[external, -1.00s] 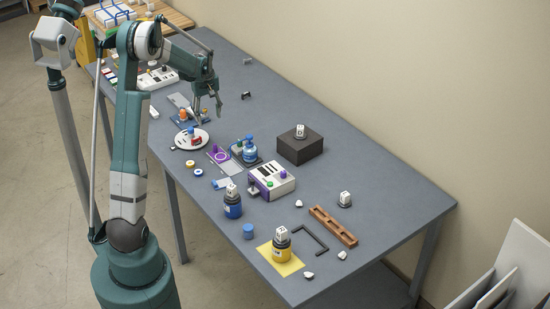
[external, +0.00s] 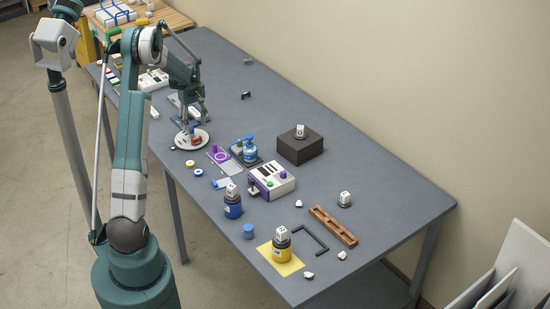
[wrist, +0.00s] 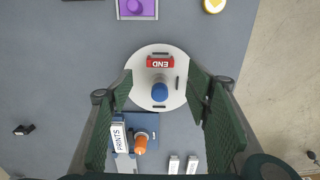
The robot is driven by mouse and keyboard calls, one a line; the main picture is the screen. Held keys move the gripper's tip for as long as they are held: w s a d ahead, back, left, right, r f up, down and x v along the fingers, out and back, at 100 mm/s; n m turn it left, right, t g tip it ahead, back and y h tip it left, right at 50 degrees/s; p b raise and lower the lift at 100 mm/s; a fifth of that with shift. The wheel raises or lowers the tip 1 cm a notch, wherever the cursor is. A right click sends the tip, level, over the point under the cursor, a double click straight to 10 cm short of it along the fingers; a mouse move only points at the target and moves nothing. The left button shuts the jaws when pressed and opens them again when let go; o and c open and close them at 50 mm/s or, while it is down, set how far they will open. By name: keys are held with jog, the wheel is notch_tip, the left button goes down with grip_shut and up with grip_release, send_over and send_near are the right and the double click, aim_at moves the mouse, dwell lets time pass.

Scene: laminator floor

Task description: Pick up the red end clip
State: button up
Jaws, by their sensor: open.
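The red end clip (wrist: 160,61), marked END, lies near the far rim of a round white plate (wrist: 146,85) in the wrist view. A blue-topped item (wrist: 160,92) stands on the same plate, nearer the middle. In the external view the plate (external: 180,139) is near the table's left edge, with the red clip (external: 196,141) on it. My gripper (wrist: 160,92) is open and empty, pointing down above the plate. Its fingers lie to either side of the plate in the wrist view.
A blue tray with an orange-topped item (wrist: 140,143) and a white PRINTS block (wrist: 119,136) is close beside the plate. A purple holder (wrist: 136,8) is past the clip. A dark box (external: 300,150) and a white-and-purple machine (external: 272,182) stand farther along the table.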

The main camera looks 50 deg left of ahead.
aim_at(197, 141)
jog(key=shift+f, duration=1.2)
jog(key=shift+f, duration=0.15)
jog(key=shift+d+f, duration=0.2)
jog(key=shift+f, duration=2.3)
jog(key=shift+c, duration=0.5)
jog(key=c, duration=0.7)
